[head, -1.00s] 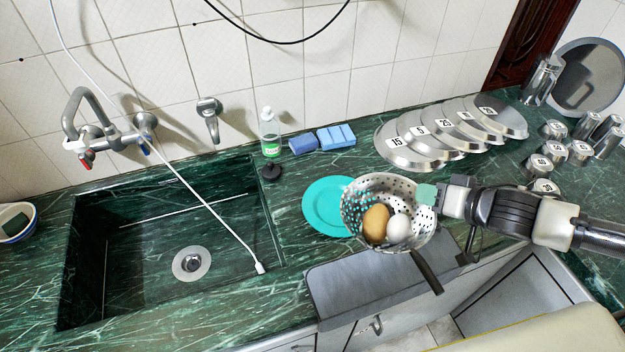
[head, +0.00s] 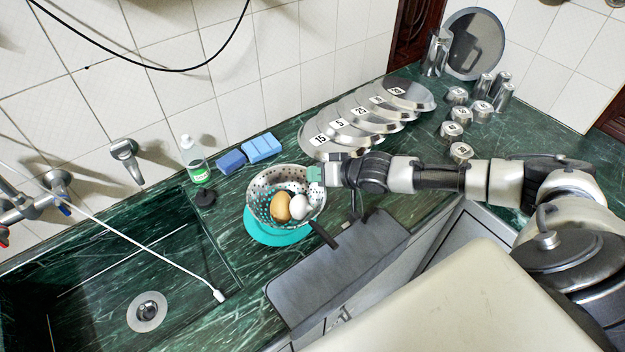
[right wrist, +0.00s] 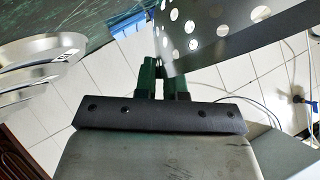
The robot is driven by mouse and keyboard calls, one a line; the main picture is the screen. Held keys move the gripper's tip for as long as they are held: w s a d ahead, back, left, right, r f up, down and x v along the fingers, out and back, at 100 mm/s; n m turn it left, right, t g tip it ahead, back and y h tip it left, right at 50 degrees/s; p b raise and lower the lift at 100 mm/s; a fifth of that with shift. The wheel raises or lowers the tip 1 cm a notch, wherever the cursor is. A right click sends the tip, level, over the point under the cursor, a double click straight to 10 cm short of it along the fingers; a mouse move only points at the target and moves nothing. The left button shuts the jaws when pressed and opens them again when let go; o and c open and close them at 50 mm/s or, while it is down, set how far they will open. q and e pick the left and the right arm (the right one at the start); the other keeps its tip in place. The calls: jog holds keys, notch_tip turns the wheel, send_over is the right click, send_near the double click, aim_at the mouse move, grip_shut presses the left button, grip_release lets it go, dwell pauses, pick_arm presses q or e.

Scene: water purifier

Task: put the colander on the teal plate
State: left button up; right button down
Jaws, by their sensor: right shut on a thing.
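The metal colander (head: 262,201) has a perforated bowl holding a brown egg (head: 281,207) and a white egg (head: 299,208). My right gripper (head: 315,178) is shut on the colander's rim at its right side. In the right wrist view, the perforated wall of the colander (right wrist: 215,30) fills the top, beside the green fingers (right wrist: 163,80). The teal plate (head: 272,236) lies on the counter below the colander, which hides most of it. From these views I cannot tell whether the colander touches the plate. My left gripper is not in view.
The sink (head: 120,270) is at the left. A soap bottle (head: 194,162) and blue sponges (head: 262,148) stand behind the plate. Metal lids (head: 335,140) and weights (head: 452,130) lie to the right.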

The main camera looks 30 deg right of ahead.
jog(key=f, duration=0.1)
jog(key=w+f, duration=0.1)
jog(key=f, duration=0.1)
jog(key=f+p, duration=0.1)
jog(key=f, duration=0.1)
jog(key=shift+w+a, duration=0.15)
jog(key=shift+w, duration=0.15)
jog(key=c, duration=1.6)
grip_release()
jog(key=o, duration=0.4)
jog(key=b+v, duration=0.1)
jog(key=v, duration=1.1)
